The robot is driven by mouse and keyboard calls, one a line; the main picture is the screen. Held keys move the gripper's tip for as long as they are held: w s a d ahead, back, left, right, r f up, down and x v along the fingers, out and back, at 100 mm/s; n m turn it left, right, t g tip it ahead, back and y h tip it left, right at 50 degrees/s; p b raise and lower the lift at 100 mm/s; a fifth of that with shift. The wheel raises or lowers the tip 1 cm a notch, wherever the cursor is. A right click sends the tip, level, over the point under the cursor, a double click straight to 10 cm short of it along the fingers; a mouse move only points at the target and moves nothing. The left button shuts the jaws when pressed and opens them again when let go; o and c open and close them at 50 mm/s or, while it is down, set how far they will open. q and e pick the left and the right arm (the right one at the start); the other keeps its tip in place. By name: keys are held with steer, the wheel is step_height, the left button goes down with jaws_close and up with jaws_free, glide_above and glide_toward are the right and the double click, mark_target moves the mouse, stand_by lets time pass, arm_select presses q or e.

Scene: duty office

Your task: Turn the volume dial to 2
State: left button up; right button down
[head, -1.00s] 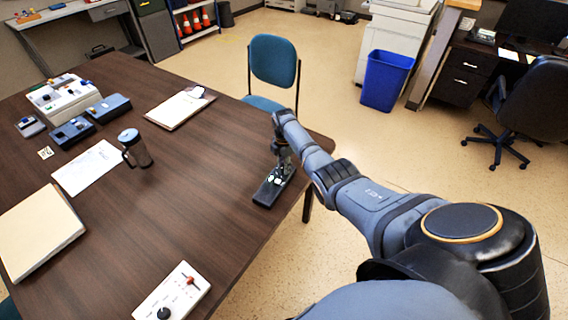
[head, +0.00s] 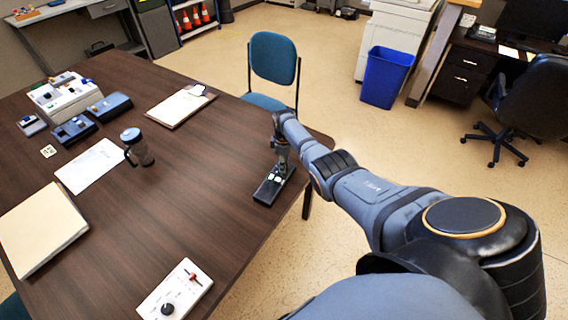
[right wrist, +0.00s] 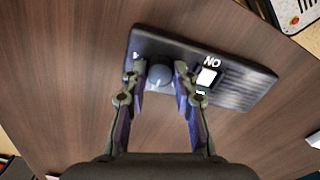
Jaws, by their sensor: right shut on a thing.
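A dark oblong device (head: 268,191) lies near the right edge of the brown table. In the right wrist view the device (right wrist: 236,84) bears a round grey-blue dial (right wrist: 160,76) with a light pointer line, a white switch (right wrist: 207,77) by letters that read upside down, and a small green light. My right gripper (head: 281,166) reaches down onto the device. In the wrist view its two fingers (right wrist: 160,78) are closed on either side of the dial. The dial's scale marks are mostly hidden or too small to read. My left gripper is not in view.
A white panel (head: 188,283) with a black knob and red slider is at the table's near edge. A mug (head: 137,148), paper (head: 88,167), folder (head: 40,228), clipboard (head: 178,108) and several boxes lie farther left. A blue chair (head: 273,60) stands behind the table.

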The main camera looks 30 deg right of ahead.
steer(key=shift+m, duration=0.3)
stand_by(0.4)
steer(key=c, duration=1)
jaws_free()
steer(key=shift+c, duration=0.2)
